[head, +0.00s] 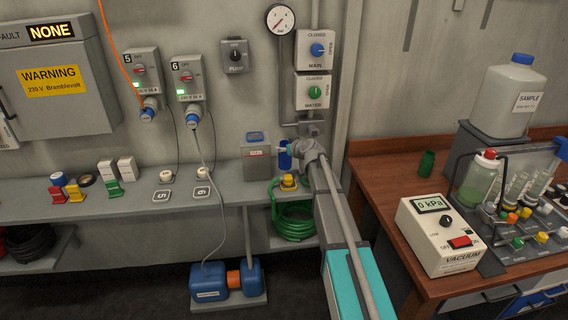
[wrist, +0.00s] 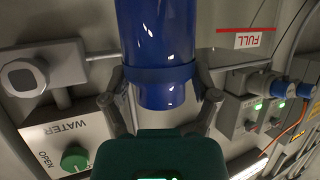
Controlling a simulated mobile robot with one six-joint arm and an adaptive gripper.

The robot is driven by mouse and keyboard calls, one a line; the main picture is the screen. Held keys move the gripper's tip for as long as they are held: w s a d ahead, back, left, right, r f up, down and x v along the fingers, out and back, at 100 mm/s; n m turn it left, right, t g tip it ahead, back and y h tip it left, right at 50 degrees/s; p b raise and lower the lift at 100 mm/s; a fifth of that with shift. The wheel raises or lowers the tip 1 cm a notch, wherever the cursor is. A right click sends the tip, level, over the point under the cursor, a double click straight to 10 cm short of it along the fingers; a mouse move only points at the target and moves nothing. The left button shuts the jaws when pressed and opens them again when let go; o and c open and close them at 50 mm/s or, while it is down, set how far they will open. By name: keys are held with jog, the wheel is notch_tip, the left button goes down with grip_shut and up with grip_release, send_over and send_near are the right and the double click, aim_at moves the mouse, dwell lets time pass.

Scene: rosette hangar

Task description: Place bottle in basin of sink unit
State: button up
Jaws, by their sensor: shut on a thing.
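A blue bottle (wrist: 158,30) stands between the two fingers of my gripper (wrist: 163,88) in the wrist view, with the fingers against its sides. A dark blue band circles it near the fingers. In the head view the blue bottle (head: 284,160) shows just left of my gripper (head: 296,152), above the grey wall shelf. My gripper is shut on the bottle. My arm hides part of the shelf behind it. I cannot make out a sink basin in either view.
A grey container (head: 256,165) with a label stands on the shelf (head: 225,197), close left of the bottle. A wooden bench (head: 385,185) on the right carries a vacuum unit (head: 440,238) and a small green bottle (head: 427,163).

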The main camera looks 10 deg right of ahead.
aim_at(283, 157)
jog(key=shift+w+a+f+b, duration=0.15)
jog(key=shift+w+f+b, duration=0.95)
jog(key=shift+f, duration=0.35)
jog(key=shift+w, duration=0.15)
jog(key=shift+w+f+b, duration=0.2)
jog(key=shift+f+b, duration=0.75)
jog(key=shift+f, duration=0.05)
jog(key=shift+w+f+b, duration=0.15)
jog(key=shift+f+b, duration=0.8)
jog(key=shift+f, duration=0.05)
jog(key=shift+f, duration=0.1)
jog(key=o, duration=0.8)
